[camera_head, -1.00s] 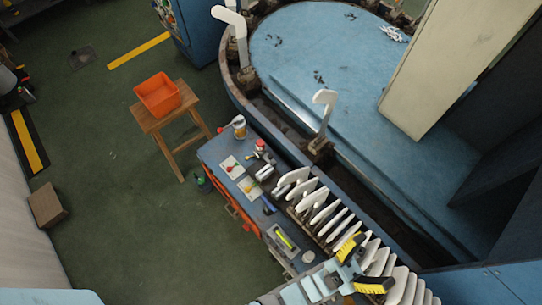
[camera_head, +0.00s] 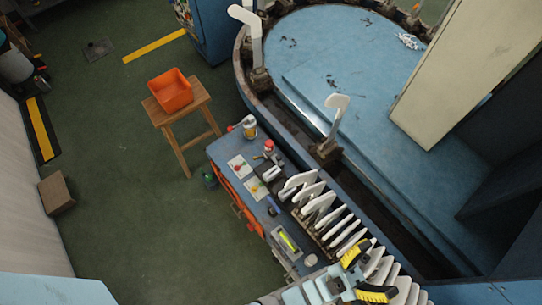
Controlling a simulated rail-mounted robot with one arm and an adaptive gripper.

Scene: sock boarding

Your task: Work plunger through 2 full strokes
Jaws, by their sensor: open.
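My gripper (camera_head: 379,268) is open, with yellow-and-black fingers spread apart over the near end of the row of white boards (camera_head: 346,237). Nothing shows between the fingers. No plunger can be made out with certainty. At the far end of the blue bench (camera_head: 222,151) stands a small yellowish can (camera_head: 249,130) with a red part at its left. A small red-topped item (camera_head: 269,145) stands just nearer. My gripper is well apart from both. The parts of these small items are too small to tell.
The bench holds pale cards (camera_head: 239,167), small tools and a tray with a yellow-green item (camera_head: 288,240). The boarding machine's blue round top (camera_head: 330,60) lies behind, with upright white forms (camera_head: 335,110) at its edge. An orange bin (camera_head: 171,92) sits on a wooden stool (camera_head: 196,102). Green floor at left is mostly clear.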

